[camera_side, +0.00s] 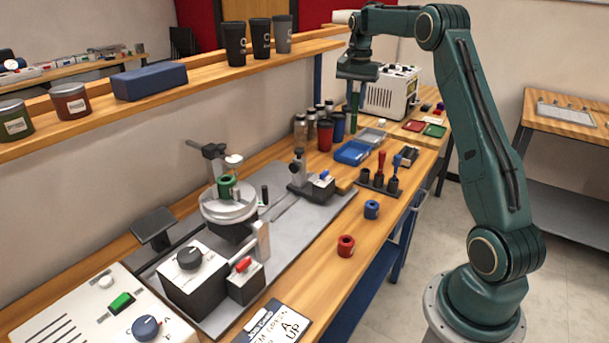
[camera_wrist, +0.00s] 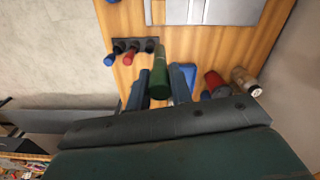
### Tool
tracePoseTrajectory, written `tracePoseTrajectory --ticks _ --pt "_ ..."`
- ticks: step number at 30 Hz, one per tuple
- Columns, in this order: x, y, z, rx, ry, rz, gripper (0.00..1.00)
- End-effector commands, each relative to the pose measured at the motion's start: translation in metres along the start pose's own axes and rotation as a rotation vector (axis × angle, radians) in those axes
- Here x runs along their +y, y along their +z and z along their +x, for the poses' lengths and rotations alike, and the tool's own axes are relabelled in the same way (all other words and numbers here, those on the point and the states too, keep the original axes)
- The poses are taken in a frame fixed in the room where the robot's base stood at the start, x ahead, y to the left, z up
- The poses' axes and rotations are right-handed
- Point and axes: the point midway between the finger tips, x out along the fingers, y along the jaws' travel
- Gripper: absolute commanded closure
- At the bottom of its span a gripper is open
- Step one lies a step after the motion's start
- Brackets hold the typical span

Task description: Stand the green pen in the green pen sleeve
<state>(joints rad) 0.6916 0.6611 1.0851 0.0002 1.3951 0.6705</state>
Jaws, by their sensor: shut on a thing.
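My gripper (camera_side: 356,82) is high over the back of the bench in the side view, shut on the green pen (camera_side: 355,104). The pen hangs upright below the jaws. In the wrist view the green pen (camera_wrist: 159,76) shows between the two fingers (camera_wrist: 160,92). A short green sleeve-like ring (camera_side: 227,187) sits on the round plate of the marking fixture, well to the left of my gripper. A dark rack (camera_side: 378,184) holds a red pen (camera_side: 381,163) and a blue pen (camera_side: 396,163); its left holder looks empty. I cannot tell whether a holder is marked green.
Bottles and cups (camera_side: 325,135) stand behind the pen, with a blue tray (camera_side: 352,152) in front. A white machine (camera_side: 390,95) stands behind. A blue ring (camera_side: 372,209) and a red ring (camera_side: 346,245) lie on the bench's front strip, with bare wood around them.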

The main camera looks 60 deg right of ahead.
Motion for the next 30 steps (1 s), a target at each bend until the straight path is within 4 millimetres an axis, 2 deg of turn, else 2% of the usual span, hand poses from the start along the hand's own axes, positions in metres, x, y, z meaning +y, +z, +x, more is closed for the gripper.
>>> tracePoseTrajectory --ticks 6,15,24,30 --pt "-0.043 0.065 0.021 -0.003 0.002 -0.262 1.00" --pt "-0.080 0.165 0.053 -0.002 0.001 -0.643 1.00" --pt "-0.086 0.267 0.083 -0.002 0.002 -1.021 1.00" --pt "-0.077 0.321 0.099 -0.002 0.001 -1.229 1.00"
